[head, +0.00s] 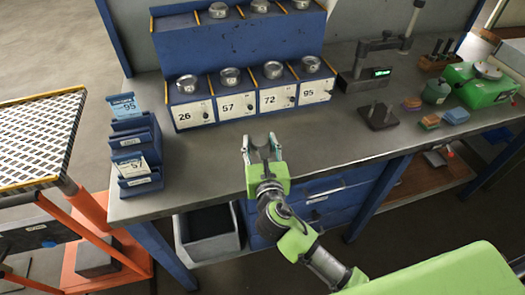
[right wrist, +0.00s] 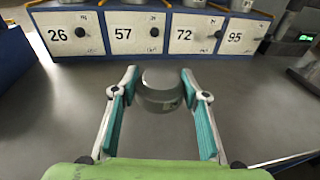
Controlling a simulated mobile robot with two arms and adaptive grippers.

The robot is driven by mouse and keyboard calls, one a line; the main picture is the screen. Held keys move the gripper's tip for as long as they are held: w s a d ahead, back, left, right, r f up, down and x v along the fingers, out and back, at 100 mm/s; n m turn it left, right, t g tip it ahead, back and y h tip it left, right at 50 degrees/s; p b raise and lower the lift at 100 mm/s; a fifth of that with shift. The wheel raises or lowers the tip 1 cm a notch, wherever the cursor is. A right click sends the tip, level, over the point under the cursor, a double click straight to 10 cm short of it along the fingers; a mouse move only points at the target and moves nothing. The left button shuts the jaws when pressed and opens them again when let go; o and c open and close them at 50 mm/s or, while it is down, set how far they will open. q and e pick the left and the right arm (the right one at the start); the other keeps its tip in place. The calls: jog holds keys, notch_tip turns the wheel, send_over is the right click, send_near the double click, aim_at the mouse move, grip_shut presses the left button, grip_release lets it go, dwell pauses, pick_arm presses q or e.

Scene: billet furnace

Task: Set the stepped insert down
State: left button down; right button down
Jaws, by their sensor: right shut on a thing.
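The insert is over the grey bench top (head: 190,208), in front of the numbered blue rack (head: 170,75). I cannot tell whether its underside touches the bench. In the head view the fingers mostly hide it. My left gripper is not in view.
The rack has bays marked 26, 57, 72 and 95, with metal pieces on top. Blue card holders (head: 135,143) stand at the bench's left end. Bench around the gripper is clear.

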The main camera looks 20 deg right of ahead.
jog(key=shift+w+d, duration=0.15)
jog(key=shift+w+d+f+b, duration=0.1)
jog(key=shift+d+f+b, duration=0.05)
jog(key=shift+f, duration=0.85)
jog(key=shift+w+d+f+b, duration=0.1)
jog(key=shift+f+b, duration=0.05)
jog(key=shift+f, duration=0.85)
jog(key=c, duration=1.2)
grip_release()
jog(key=shift+s+f, duration=0.1)
jog(key=shift+f, duration=0.1)
